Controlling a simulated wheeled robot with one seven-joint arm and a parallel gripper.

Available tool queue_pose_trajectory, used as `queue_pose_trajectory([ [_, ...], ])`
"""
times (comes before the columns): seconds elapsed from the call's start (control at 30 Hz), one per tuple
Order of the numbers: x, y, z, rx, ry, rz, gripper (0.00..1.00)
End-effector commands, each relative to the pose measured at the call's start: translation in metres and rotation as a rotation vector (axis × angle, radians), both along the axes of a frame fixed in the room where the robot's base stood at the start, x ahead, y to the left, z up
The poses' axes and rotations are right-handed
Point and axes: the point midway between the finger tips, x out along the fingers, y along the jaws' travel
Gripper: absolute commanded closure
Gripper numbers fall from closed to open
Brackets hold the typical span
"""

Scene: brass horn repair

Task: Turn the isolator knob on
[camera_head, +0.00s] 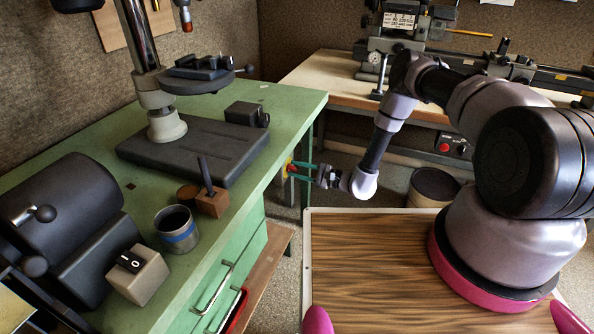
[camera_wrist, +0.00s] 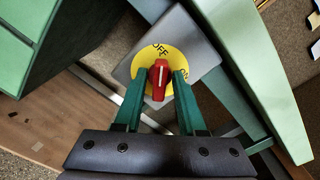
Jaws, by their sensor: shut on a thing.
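The isolator knob (camera_wrist: 159,82) is red with a white pointer line. It sits on a yellow disc (camera_wrist: 145,62) on a grey box (camera_wrist: 194,35). The disc has "OFF" at the top and a second, partly covered label at the right. The pointer line points up in the wrist view, roughly towards "OFF". My gripper (camera_wrist: 165,80) has green fingers, one on each side of the knob, and is shut on it. In the head view my gripper (camera_head: 297,171) reaches the knob at the green bench's right side; the fingers partly hide the knob there.
The green bench (camera_head: 291,103) holds a dark-based stand (camera_head: 190,150), a metal cup (camera_head: 177,230) and a small box with a black switch (camera_head: 138,273). A wooden-topped bench (camera_head: 330,78) stands behind. A wood-grained surface (camera_head: 365,260) lies in front.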

Motion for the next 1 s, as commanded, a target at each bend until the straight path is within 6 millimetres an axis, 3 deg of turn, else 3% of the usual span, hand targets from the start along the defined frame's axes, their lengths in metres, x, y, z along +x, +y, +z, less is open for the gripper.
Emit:
queue_pose_trajectory([
  [1.0,0.0024,-0.0024,-0.0004,0.311,0.858,-0.002,1.00],
])
